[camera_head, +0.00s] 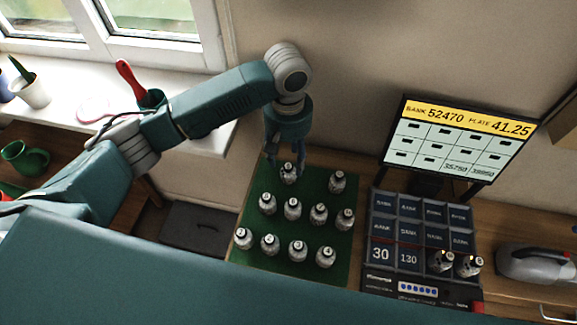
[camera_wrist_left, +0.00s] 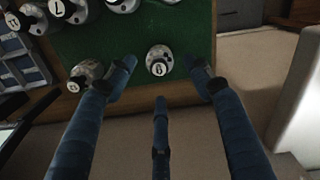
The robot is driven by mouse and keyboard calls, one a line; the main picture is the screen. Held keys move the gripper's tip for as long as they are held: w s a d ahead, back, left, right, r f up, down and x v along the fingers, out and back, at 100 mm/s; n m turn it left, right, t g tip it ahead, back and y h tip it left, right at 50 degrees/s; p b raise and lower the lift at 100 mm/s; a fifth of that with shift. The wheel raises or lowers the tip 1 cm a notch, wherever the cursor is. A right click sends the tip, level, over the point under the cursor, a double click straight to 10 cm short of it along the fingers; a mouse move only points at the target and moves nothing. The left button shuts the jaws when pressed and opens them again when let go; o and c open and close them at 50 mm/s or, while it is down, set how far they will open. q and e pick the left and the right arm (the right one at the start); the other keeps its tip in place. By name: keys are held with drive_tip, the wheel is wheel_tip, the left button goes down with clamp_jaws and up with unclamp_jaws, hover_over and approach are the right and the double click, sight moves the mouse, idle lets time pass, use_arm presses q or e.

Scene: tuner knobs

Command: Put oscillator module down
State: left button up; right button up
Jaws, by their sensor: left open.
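Several grey knob-like modules with dark caps and white number discs stand upright on the green mat (camera_head: 327,268). One module (camera_head: 289,175) stands at the mat's back edge, and my left gripper (camera_head: 286,164) is right over it. In the left wrist view this module (camera_wrist_left: 159,61) stands on the mat (camera_wrist_left: 130,38), its disc looking like an 8. The fingers of my left gripper (camera_wrist_left: 162,75) are spread open around it, with visible gaps at both sides. A neighbouring module (camera_wrist_left: 86,75) is close to one finger. My right gripper is not in view.
A dark rack (camera_head: 382,207) with labelled slots stands right of the mat, holding two modules (camera_head: 467,265) at its front right. A screen (camera_head: 458,145) reading BANK 52470 and PLATE 41.25 stands behind it. A grey rounded device (camera_head: 535,265) is at far right.

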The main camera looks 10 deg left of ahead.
sight(289, 164)
use_arm(q)
wheel_tip(289, 164, up, 6)
drive_tip(key=shift+r, duration=0.1)
idle(0.6)
